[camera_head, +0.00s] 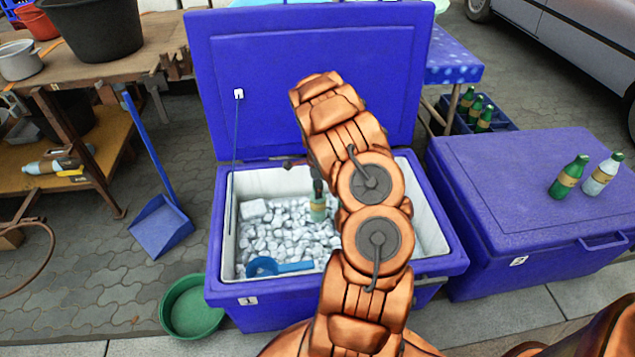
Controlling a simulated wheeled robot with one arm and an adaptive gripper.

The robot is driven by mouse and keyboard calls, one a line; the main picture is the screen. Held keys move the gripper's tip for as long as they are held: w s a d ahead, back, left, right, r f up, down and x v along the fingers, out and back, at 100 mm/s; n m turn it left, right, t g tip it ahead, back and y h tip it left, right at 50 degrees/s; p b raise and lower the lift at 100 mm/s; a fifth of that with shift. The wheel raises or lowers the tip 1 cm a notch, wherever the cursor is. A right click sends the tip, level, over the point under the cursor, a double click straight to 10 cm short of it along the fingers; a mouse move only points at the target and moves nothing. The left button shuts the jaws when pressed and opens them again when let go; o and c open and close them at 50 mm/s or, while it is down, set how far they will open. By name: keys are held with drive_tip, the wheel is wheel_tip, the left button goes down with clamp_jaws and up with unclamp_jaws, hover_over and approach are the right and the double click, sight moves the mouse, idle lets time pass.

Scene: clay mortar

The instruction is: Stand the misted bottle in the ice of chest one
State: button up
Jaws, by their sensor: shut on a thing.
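Chest one (262,312) is a blue cooler with a "1" tag on its front. Its lid (215,80) stands open, and white ice cubes (290,240) cover the floor inside. My arm reaches over the chest, and my gripper (318,188) is inside it, small and partly hidden by the arm. It is shut on the misted bottle (318,208), a pale greenish bottle with a tan label. The bottle is roughly upright, with its lower end at the ice. I cannot tell whether its base is sunk into the cubes.
A blue scoop (265,267) lies on the ice at the front. A closed blue chest (500,205) to the right carries a green bottle (570,177) and a pale bottle (603,175). A green tub (190,305) and a blue dustpan (160,226) are at left.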

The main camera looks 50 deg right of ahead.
drive_tip(key=shift+f+b, duration=2.65)
drive_tip(key=shift+f, duration=2.05)
drive_tip(key=shift+f+b, duration=0.6)
drive_tip(key=o, duration=1.2)
drive_tip(key=shift+o, duration=0.5)
drive_tip(key=o, duration=0.4)
drive_tip(key=shift+r+p, duration=1.15)
drive_tip(key=shift+r, duration=5.15)
wheel_tip(320, 180, up, 14)
drive_tip(key=p, duration=0.4)
drive_tip(key=shift+r+p, duration=0.2)
drive_tip(key=shift+p, duration=0.2)
